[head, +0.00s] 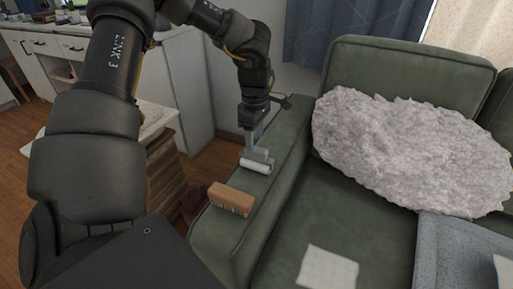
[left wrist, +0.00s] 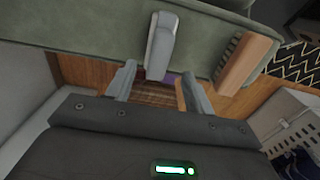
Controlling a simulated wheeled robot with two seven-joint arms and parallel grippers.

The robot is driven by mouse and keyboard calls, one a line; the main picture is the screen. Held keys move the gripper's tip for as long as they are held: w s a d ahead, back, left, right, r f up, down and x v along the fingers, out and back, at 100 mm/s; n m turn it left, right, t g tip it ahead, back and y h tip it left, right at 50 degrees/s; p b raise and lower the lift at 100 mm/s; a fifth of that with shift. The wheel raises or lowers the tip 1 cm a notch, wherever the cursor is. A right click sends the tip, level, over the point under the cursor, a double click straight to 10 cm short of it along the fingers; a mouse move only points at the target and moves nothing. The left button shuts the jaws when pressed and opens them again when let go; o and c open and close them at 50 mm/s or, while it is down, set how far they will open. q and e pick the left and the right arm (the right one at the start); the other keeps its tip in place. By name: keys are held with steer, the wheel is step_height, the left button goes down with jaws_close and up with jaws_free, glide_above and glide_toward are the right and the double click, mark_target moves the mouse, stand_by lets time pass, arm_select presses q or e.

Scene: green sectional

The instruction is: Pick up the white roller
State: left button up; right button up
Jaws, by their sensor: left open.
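The white roller (head: 256,166) lies on the green sofa armrest (head: 278,180) in the head view. My left gripper (head: 251,146) points down close to the roller. Its jaws (left wrist: 157,88) are open in the left wrist view, one finger on each side of the line of the roller's near grey end. I cannot tell whether they touch it. My right gripper is not in view.
A wooden-backed brush (head: 231,198) lies on the armrest close to the roller, also in the left wrist view (left wrist: 246,60). A fluffy pale cushion (head: 405,150) rests on the sofa. A white sheet (head: 327,269) lies on the seat. White cabinets (head: 60,52) stand behind.

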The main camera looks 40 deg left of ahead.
mark_target(257, 147)
arm_select(q)
steer(key=shift+w+d+f+b, duration=0.15)
steer(key=shift+f+b, duration=0.15)
steer(key=shift+f, duration=2.4)
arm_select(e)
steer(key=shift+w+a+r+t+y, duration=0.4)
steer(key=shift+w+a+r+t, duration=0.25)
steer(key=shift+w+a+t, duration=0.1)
arm_select(q)
steer(key=c, duration=1.1)
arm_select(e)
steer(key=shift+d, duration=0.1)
arm_select(q)
steer(key=shift+r, duration=0.1)
